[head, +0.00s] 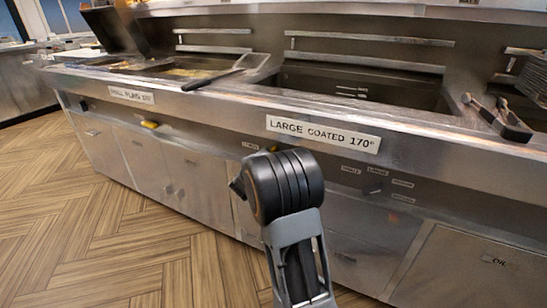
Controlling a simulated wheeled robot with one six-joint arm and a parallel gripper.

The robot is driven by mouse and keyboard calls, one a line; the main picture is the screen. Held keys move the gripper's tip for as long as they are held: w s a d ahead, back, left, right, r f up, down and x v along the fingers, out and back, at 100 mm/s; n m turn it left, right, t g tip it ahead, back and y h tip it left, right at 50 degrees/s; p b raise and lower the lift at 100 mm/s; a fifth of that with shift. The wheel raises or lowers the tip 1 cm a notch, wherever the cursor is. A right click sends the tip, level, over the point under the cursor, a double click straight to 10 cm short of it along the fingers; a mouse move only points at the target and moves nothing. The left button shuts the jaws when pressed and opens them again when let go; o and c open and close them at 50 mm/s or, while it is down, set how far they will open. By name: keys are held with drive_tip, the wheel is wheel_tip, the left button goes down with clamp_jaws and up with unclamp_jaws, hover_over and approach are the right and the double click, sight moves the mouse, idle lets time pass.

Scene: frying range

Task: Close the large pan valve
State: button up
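The large pan (365,88) is the sunken vat in the range top, above the label plate (323,133) reading "LARGE COATED 170°". My arm stands in front of the panel just below and left of that plate and hides part of it. No large pan valve handle can be made out clearly; it may be behind my arm. A yellow handle (150,124) sticks out below the other label plate (131,95), which seems to read "SMALL PLAIN". My gripper does not show; only a dark joint and a grey link of my arm do.
A small dark knob (373,189) with little labels sits on the panel to the right of my arm. Black-handled tongs (499,118) and a spatula (226,72) lie on the range top. Steel cabinet doors are below. The wood floor (90,230) at left is clear.

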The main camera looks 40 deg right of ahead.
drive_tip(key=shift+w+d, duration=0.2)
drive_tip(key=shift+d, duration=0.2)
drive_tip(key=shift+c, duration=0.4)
